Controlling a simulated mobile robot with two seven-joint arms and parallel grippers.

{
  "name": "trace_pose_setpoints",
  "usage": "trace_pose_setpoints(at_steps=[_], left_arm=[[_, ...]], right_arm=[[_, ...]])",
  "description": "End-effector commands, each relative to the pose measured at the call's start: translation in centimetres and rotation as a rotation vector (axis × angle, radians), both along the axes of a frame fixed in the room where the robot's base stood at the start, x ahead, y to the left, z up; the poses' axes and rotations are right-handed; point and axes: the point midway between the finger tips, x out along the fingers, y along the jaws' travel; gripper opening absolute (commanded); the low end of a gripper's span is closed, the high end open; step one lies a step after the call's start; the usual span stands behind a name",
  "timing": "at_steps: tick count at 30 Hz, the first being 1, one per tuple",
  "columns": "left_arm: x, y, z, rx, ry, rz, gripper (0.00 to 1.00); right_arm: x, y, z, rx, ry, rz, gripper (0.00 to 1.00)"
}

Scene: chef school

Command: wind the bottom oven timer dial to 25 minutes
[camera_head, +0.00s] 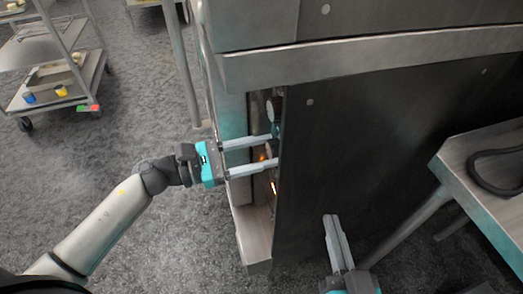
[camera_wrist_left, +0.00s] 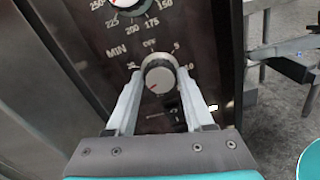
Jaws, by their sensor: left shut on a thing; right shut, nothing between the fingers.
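The timer dial (camera_wrist_left: 159,75) is a round silver knob on a dark panel in the left wrist view. The scale around it reads MIN, with OFF above it and 5 and 10 to its right. A small red mark sits low on the knob's face, left of centre. My left gripper (camera_head: 274,150) reaches in from the left to the oven front. In the left wrist view its fingers (camera_wrist_left: 157,80) are shut on the timer dial, one on each side. The scale's lower part is partly hidden by the fingers and gripper body. My right gripper (camera_head: 332,218) is shut and empty near the oven's side.
A temperature dial (camera_wrist_left: 125,5) sits just above, and a dark switch (camera_wrist_left: 175,113) just below. The oven's dark side (camera_head: 370,140) fills the middle. A metal table (camera_head: 462,160) stands at right, a trolley (camera_head: 88,62) at upper left. The floor at left is clear.

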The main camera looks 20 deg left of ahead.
Motion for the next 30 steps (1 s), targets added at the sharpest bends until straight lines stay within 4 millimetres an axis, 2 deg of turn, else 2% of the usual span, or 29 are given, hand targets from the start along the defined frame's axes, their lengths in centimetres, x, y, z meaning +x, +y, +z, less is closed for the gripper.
trace_pose_setpoints(at_steps=[11, 12, 19, 30], left_arm=[[-0.01, 0.02, -0.01, 0.002, -0.002, 0.0, 0.0], [-0.01, 0.02, -0.01, 0.002, -0.002, 0.0, 0.57], [0.0, 0.01, -0.01, 0.002, -0.002, 0.0, 0.83], [-0.01, 0.01, 0.0, 0.002, -0.002, 0.0, 0.83]], right_arm=[[-0.01, 0.01, 0.01, 0.002, -0.002, -0.001, 0.0], [-0.01, 0.01, 0.01, 0.002, -0.001, 0.0, 0.0], [-0.02, 0.02, -0.01, 0.002, -0.001, 0.0, 0.0], [-0.02, 0.02, -0.03, 0.001, 0.0, 0.0, 0.0]])
